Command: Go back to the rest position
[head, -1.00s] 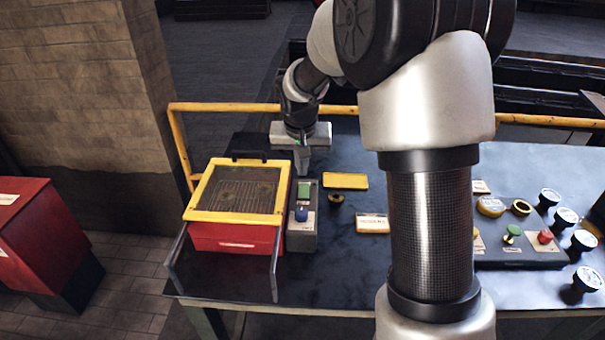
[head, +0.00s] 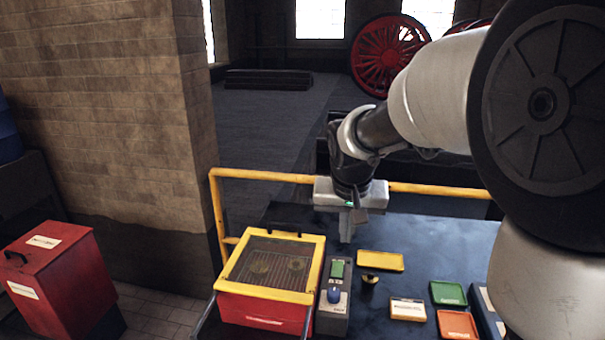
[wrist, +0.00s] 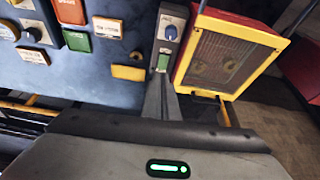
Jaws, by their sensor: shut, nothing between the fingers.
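My gripper (head: 346,226) hangs over the back part of the dark workbench (head: 440,237), behind the control box and near the yellow rail. It points down, shut and empty. In the wrist view its narrow closed fingers (wrist: 160,97) show above the bench, close to the control box. A red box with a yellow-framed mesh lid (head: 270,260) stands to the left of the gripper; two round pieces show dimly under the mesh. The grey control box (head: 335,297) with a green button and a blue knob stands beside it.
A yellow tray (head: 380,261), a small dark knob-like part (head: 369,281), a labelled tan plate (head: 408,309), and green (head: 448,293) and orange (head: 457,324) plates lie to the right. A yellow rail (head: 270,176) runs along the back. A red bin (head: 60,275) stands at left.

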